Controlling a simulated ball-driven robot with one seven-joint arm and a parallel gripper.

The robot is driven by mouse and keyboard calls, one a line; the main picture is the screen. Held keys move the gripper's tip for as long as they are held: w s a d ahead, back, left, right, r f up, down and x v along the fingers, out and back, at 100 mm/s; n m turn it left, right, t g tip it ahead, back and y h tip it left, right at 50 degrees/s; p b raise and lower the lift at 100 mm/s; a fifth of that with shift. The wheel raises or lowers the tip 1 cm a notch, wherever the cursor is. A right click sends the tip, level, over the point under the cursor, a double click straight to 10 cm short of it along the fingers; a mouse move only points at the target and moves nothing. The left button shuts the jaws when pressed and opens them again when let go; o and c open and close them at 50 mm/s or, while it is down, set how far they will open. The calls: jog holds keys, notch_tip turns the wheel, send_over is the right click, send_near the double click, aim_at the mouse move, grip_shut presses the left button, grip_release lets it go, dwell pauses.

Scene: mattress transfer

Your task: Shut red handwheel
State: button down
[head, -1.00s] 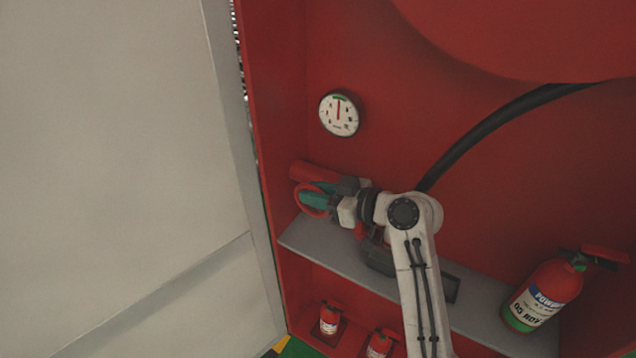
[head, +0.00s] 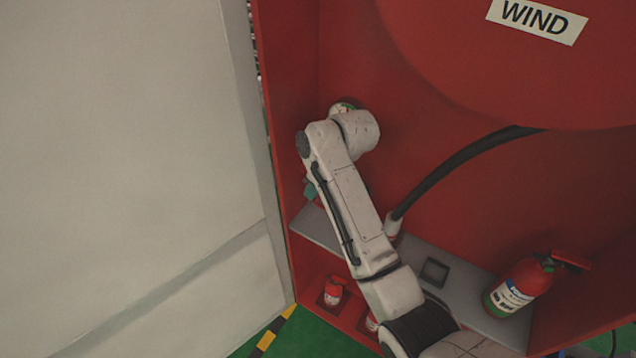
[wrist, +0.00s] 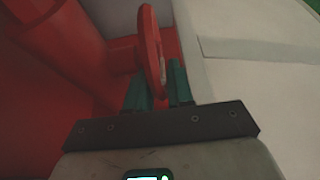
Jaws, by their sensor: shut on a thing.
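The red handwheel (wrist: 152,45) shows nearly edge-on in the wrist view, on a red pipe stub from the red wall. My gripper (wrist: 160,88) has one teal finger on each side of the wheel's lower rim and is shut on it. In the head view my arm hides the handwheel. Only a bit of a teal finger (head: 310,190) shows there, left of the arm and above the grey shelf.
A black hose (head: 470,164) hangs right of the arm. A red extinguisher (head: 517,288) stands on the grey shelf (head: 462,276). A pale panel (head: 130,150) borders the left side.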

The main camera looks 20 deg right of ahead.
jog(key=shift+w+a+f+g+h, duration=0.2)
jog(key=shift+g+h, duration=0.45)
jog(key=shift+g, duration=0.25)
jog(key=shift+w+a+f+g+h, duration=0.1)
jog(key=shift+w+f+g+h, duration=0.05)
jog(key=shift+g+h, duration=0.65)
jog(key=shift+f, duration=0.1)
jog(key=c, duration=1.1)
grip_release()
